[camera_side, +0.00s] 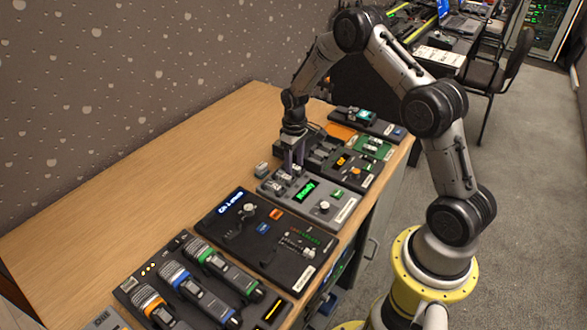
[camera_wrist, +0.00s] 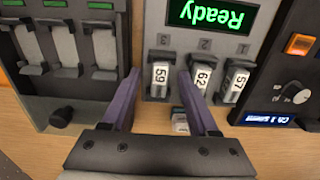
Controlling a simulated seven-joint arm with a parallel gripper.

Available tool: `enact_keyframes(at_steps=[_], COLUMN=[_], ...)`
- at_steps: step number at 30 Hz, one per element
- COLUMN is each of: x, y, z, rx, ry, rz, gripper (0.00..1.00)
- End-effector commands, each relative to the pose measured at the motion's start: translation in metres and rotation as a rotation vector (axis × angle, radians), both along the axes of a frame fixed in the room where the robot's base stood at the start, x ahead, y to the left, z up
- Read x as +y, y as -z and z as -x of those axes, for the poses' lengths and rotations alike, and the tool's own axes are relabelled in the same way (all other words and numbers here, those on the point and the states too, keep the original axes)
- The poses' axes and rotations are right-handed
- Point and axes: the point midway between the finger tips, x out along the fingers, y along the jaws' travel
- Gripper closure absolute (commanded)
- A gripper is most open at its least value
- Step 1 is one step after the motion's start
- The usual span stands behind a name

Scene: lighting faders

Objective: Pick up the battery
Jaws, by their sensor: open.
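A small grey block with a white label, which looks like the battery (camera_wrist: 180,121), lies on the wooden table just off the edge of the "Ready" panel. It also shows in the side view (camera_side: 261,169). I cannot tell for certain that it is the battery. My gripper (camera_wrist: 159,75) is open and empty, with two purple fingers. In the wrist view its fingertips lie on either side of the piece labelled 59 (camera_wrist: 159,77); contact is not clear. The block appears between the fingers, nearer their base. In the side view my gripper (camera_side: 293,160) points down over the "Ready" panel (camera_side: 331,205).
Pieces labelled 62 (camera_wrist: 203,78) and 57 (camera_wrist: 236,84) stand right of 59. A panel with levers (camera_wrist: 70,45) is at left, and a knob panel (camera_wrist: 285,95) at right. Several microphones (camera_side: 180,283) lie at the near end. The table (camera_side: 120,170) is clear towards the wall.

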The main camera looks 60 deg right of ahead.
Motion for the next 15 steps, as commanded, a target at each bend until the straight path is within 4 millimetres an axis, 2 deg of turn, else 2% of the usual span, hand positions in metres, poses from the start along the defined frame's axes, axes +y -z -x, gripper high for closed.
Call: enact_keyframes(at_steps=[2, 9, 12, 15], x=[0.0, 0.0, 0.0, 0.0], y=[-0.0003, -0.0006, -0.0007, -0.0008], z=[0.0, 0.0, 0.0, 0.0], rx=[0.0, 0.0, 0.0, 0.0], ry=[0.0, 0.0, 0.0, 0.0], rz=[0.0, 0.0, 0.0, 0.0], gripper=[0.42, 0.85, 1.0, 1.0])
